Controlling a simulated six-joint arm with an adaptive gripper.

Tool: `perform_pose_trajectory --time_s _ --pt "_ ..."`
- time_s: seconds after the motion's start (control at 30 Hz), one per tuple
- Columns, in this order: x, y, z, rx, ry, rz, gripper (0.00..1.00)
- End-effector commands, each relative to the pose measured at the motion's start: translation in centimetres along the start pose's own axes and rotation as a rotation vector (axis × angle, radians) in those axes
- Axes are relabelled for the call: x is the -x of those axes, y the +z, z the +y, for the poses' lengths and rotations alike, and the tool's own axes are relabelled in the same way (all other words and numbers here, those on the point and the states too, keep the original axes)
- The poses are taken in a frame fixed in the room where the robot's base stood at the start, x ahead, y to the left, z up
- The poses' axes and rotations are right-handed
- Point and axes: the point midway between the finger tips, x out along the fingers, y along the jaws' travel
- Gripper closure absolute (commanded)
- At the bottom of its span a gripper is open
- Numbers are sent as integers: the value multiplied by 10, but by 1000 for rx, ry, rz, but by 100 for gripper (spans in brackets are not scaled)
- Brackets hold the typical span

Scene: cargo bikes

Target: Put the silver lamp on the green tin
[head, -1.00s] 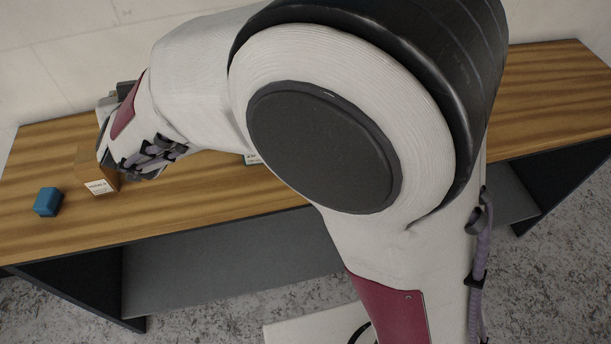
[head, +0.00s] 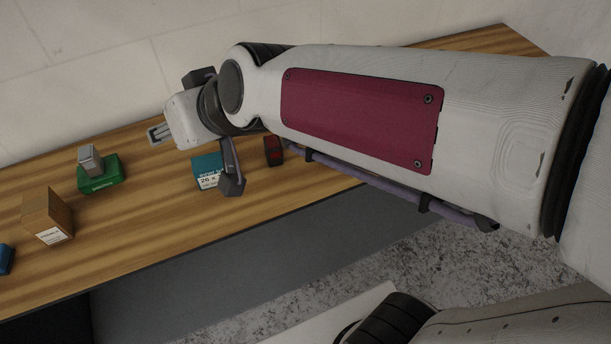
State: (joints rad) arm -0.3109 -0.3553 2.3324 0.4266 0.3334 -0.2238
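The silver lamp (head: 89,158) is a small grey block-like thing. It appears to stand upright on the green tin (head: 100,181), towards the tin's back left. The green tin lies flat on the wooden top, left of the middle. My gripper (head: 157,134) is to the right of and behind the lamp, clear of both lamp and tin. Its fingers are small and point left; I see nothing held between them, but cannot make out how far apart they are.
On the wooden top (head: 130,245) are a brown box (head: 46,216) with a white label, a blue object (head: 5,258) at the left edge, a teal box (head: 207,168) and a dark red item (head: 273,151) under my arm. A wall rises behind. Bare wood lies between brown and teal boxes.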

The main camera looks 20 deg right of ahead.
Motion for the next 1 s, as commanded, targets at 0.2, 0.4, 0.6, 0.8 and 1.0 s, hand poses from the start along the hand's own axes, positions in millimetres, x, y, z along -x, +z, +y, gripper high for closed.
perform_pose_trajectory --time_s 0.2,0.4,0.6,0.8,1.0 --pt "46 47 42 -10 89 -97 59" --pt "87 97 79 -35 201 -196 59" --pt "121 140 106 -71 307 -277 59" --pt "136 160 117 -90 357 -314 59" --pt "137 161 118 -92 360 -317 59"
